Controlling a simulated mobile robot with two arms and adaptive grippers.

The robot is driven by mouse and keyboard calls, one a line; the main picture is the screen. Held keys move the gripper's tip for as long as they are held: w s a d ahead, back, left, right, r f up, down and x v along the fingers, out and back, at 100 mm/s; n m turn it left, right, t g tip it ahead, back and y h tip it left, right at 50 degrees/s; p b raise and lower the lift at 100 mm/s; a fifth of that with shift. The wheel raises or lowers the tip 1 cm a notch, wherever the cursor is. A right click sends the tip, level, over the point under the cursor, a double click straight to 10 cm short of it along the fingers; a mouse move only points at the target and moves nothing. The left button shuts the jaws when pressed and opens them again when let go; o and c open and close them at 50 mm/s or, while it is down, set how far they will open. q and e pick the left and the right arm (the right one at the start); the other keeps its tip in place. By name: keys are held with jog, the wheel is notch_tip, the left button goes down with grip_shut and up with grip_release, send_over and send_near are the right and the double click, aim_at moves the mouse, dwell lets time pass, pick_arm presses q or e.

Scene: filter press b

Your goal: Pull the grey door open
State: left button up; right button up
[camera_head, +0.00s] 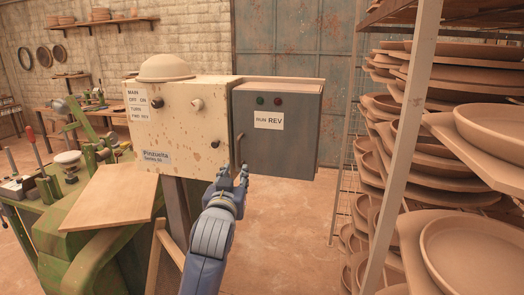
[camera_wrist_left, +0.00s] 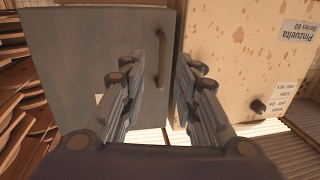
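The grey door (camera_head: 295,140) is the flat front of a grey box to the right of a speckled cream cabinet (camera_head: 190,125); it appears shut. It carries a RUN REV label and two small lamps. A curved handle (camera_head: 238,148) stands at its left edge. The door (camera_wrist_left: 90,50) and handle (camera_wrist_left: 161,53) also show in the left wrist view. My left gripper (camera_head: 235,175) is at the handle's lower end in the head view. Its fingers (camera_wrist_left: 172,55) are open, with the handle seen between or just beyond them; contact is unclear. My right gripper is not in view.
A rack (camera_head: 405,150) stacked with clay plates stands close on the right. A green machine (camera_head: 75,225) with a wooden board (camera_head: 112,197) is at left. A clay bowl (camera_head: 165,68) sits on the cream cabinet. Floor (camera_head: 290,235) between cabinet and rack is clear.

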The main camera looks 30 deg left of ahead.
aim_at(239, 154)
pick_arm(q)
jog(key=w+a+p, duration=0.1)
jog(key=w, duration=0.1)
jog(key=w+a+r+p, duration=0.1)
jog(key=w, duration=0.2)
jog(key=w+a+r+p, duration=0.1)
jog(key=w+a+p, duration=0.1)
jog(key=w, duration=0.1)
jog(key=shift+w+a, duration=0.1)
jog(key=shift+w, duration=0.05)
jog(key=shift+w+a, duration=0.2)
jog(key=shift+w, duration=0.3)
jog(key=shift+w+f, duration=0.1)
grip_shut()
